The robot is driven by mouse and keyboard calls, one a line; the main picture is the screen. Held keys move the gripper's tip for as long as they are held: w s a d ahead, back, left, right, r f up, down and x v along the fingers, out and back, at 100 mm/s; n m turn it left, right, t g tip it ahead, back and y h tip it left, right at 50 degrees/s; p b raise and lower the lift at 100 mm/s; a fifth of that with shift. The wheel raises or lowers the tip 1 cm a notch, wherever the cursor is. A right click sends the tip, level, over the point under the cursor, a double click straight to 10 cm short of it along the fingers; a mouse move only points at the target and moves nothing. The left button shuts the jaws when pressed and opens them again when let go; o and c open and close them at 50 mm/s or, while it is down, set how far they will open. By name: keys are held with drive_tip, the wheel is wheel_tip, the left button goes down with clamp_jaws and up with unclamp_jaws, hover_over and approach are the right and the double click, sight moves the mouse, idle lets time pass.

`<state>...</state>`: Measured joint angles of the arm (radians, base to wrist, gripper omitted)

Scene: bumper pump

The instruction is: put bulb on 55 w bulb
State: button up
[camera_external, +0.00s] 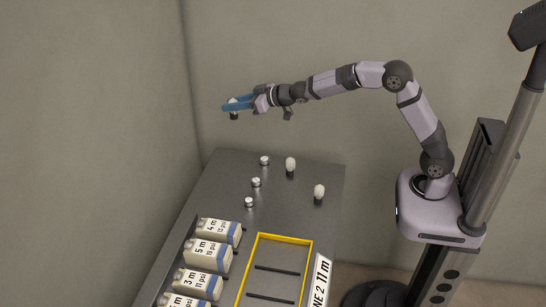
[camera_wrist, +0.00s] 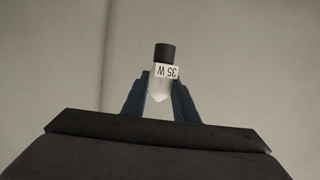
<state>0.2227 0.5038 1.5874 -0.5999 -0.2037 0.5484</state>
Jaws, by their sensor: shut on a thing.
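My gripper (camera_external: 238,105) has blue fingers and is raised high above the far end of the table. It is shut on a bulb (camera_external: 234,115), with the black base pointing down in the external view. In the wrist view the held bulb (camera_wrist: 163,55) sits between the fingers (camera_wrist: 160,95); its white label is upside down and appears to read 35 W. Two more white bulbs with dark bases stand upright on the table, one farther back (camera_external: 291,164) and one nearer (camera_external: 319,191). Their labels cannot be read. Three small silvery round pieces stand left of them (camera_external: 265,160), (camera_external: 256,182), (camera_external: 249,202).
The grey table (camera_external: 225,175) stands near the wall. Several white-and-blue cartons (camera_external: 207,254) with metre and psi labels line its left side. A yellow frame (camera_external: 285,238) with dark bars lies in front, beside a white sign (camera_external: 320,280). The far end has clear room.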

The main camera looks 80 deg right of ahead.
drive_tip(key=s+d+r+m+h+p, duration=0.25)
drive_tip(key=s+d+p, duration=0.25)
drive_tip(key=s+d, duration=0.9)
drive_tip(key=n+y, duration=0.7)
drive_tip(key=y, duration=0.1)
hover_over(291, 158)
drive_tip(key=shift+g, duration=0.3)
drive_tip(key=shift+w+f, duration=0.1)
drive_tip(key=shift+f, duration=7.25)
drive_tip(key=shift+f, duration=0.1)
